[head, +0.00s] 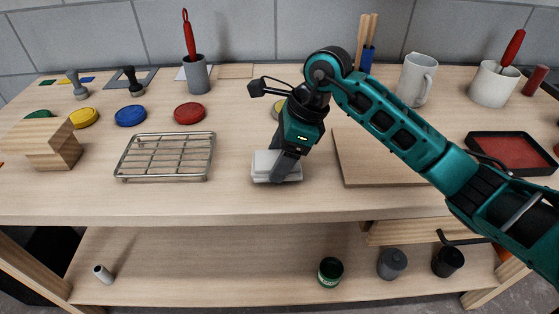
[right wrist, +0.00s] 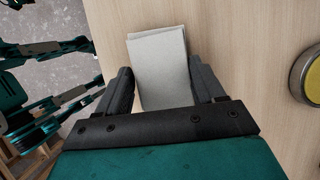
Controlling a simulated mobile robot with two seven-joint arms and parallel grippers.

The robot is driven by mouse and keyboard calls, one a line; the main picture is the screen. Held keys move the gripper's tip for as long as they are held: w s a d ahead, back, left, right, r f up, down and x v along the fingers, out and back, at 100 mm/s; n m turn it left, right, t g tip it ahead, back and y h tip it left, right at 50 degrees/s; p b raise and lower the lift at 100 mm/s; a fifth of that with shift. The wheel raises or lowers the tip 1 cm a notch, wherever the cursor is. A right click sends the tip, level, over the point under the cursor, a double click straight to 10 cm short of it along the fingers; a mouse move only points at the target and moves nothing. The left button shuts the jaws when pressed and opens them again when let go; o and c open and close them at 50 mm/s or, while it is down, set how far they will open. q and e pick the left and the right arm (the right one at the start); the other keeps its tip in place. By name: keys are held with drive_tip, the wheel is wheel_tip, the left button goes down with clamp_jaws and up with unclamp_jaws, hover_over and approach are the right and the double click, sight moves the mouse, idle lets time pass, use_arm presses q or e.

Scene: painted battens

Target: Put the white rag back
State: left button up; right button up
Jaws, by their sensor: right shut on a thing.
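The white rag (head: 265,165) is a folded pale cloth near the front middle of the bench top, right of the wire rack. My right gripper (head: 285,172) points down over it and is shut on it. In the right wrist view the rag (right wrist: 161,66) lies between the two dark fingers of the right gripper (right wrist: 166,92), with the wooden bench top behind it. I cannot tell whether the rag touches the bench. My left gripper does not show in the head view.
The wire rack (head: 167,157) stands left of the rag, and a wooden board (head: 375,160) lies to the right. A red-lined tray (head: 508,152) is at far right. Coloured lids, including a red one (head: 189,113), lie behind the rack. Cups and mugs (head: 416,80) line the back.

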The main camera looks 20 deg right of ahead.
drive_tip(key=shift+f, duration=0.8)
drive_tip(key=shift+f, duration=0.15)
drive_tip(key=o, duration=1.1)
drive_tip(key=shift+r, duration=0.25)
drive_tip(key=v, duration=1.2)
